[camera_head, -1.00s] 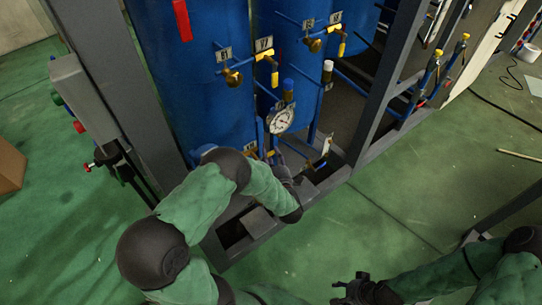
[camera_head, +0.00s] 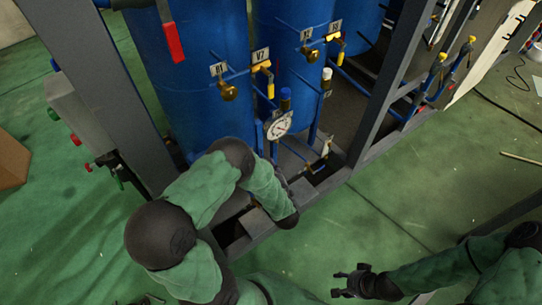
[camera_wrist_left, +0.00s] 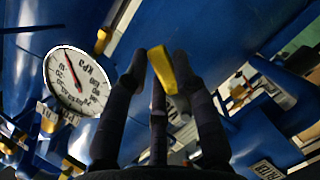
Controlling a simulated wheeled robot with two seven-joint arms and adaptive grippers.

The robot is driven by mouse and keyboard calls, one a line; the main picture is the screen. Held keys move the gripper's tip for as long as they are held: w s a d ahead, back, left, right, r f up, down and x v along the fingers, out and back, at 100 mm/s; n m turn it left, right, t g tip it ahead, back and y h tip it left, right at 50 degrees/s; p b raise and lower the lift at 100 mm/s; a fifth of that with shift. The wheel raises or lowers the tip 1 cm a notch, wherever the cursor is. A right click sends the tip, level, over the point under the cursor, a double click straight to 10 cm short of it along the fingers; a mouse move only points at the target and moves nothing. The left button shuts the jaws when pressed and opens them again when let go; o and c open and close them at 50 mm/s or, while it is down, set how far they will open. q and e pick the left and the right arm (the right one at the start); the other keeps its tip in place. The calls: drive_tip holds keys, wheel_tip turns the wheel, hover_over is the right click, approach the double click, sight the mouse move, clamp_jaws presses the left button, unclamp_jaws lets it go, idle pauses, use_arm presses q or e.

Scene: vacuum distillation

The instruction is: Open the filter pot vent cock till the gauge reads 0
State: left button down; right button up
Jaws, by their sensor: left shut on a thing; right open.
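My left gripper (camera_wrist_left: 158,68) is shut on a yellow cock handle (camera_wrist_left: 162,70), which stands between its fingertips in the left wrist view. In the head view this gripper is mostly hidden behind my left forearm, low at the blue pots. The round white gauge (camera_head: 279,126) is just above it on the blue pipework. It also shows in the left wrist view (camera_wrist_left: 76,80), marked kPa, with its needle toward the upper left; the exact reading is too small to tell. My right gripper (camera_head: 352,281) is open and empty over the green floor.
Tall blue pots (camera_head: 197,100) stand behind a grey frame (camera_head: 372,110). Other cocks with yellow handles (camera_head: 270,88) and labels sit above the gauge. A red handle (camera_head: 173,42) hangs at upper left. The green floor (camera_head: 420,190) at right is largely clear.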

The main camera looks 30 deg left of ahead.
use_arm(q)
drive_tip(key=shift+s+a+f+m+g+y+p, duration=0.2)
drive_tip(key=shift+s+f+m+g+p, duration=0.35)
drive_tip(key=shift+m+g+p, duration=0.7)
drive_tip(key=shift+s+a+f+m+g+y+p, duration=0.1)
drive_tip(key=shift+s+a+f+m+g+p, duration=0.5)
drive_tip(key=shift+m, duration=1.1)
drive_tip(key=shift+s+d+f+m+g+y+p, duration=0.1)
drive_tip(key=shift+s+f+m+g+p, duration=0.25)
drive_tip(key=shift+s+m+g+p, duration=0.75)
drive_tip(key=shift+w+a+m, duration=0.1)
drive_tip(key=shift+w+m, duration=0.3)
drive_tip(key=shift+m, duration=0.05)
drive_tip(key=c, duration=1)
unclamp_jaws()
drive_tip(key=v, duration=1.2)
drive_tip(key=shift+w+f, duration=0.1)
